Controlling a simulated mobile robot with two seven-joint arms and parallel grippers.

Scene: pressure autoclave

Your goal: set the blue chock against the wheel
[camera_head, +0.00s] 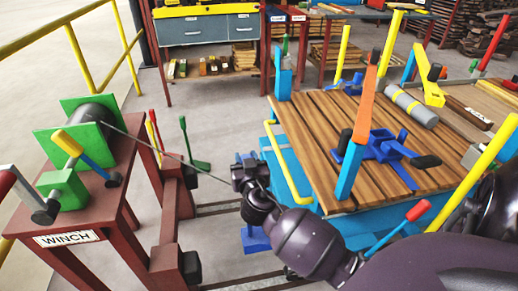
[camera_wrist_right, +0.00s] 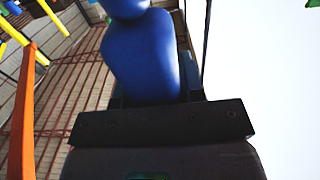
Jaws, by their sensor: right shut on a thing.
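My right gripper (camera_head: 250,175) is shut on the blue chock, left of the blue cart (camera_head: 300,190). In the right wrist view a rounded blue part of the chock (camera_wrist_right: 145,55) rises from between the dark jaws (camera_wrist_right: 160,122). In the head view a blue block (camera_head: 255,239) shows low behind my right wrist; it looks like the chock's lower part. My wrist hides much of this area. A dark round shape (camera_head: 290,273) at the cart's lower edge may be a wheel, mostly hidden. Contact between chock and wheel cannot be seen. My left gripper is out of view.
The winch (camera_head: 90,125) stands on a red frame at left, its cable (camera_head: 165,150) running toward my right gripper. Posts and a blue clamp (camera_head: 385,148) rise from the wooden deck (camera_head: 310,125). Rails lie below.

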